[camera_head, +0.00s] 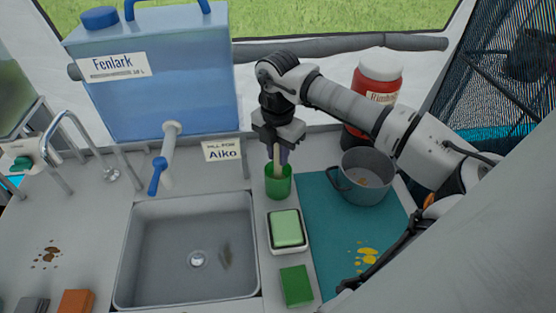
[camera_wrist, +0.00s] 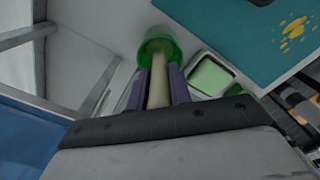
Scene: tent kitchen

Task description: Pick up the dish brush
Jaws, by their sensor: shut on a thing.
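The dish brush (camera_head: 276,156) has a pale beige handle that rises from a green cup (camera_head: 278,185) behind the right side of the sink. Its lower end is hidden inside the cup. My gripper (camera_head: 277,156) is above the cup, pointing down, and is shut on the handle. In the wrist view the dish brush handle (camera_wrist: 158,88) runs between the two purple fingers of my gripper (camera_wrist: 159,85) toward the green cup (camera_wrist: 160,50). I cannot tell whether the brush is lifted off the cup's bottom.
A soap dish with a green bar (camera_head: 287,228) and a green sponge (camera_head: 296,286) lie in front of the cup. The sink (camera_head: 190,250) is left. A grey pot (camera_head: 365,178) stands on a teal mat (camera_head: 325,215) at right. A blue water container (camera_head: 150,80) stands behind.

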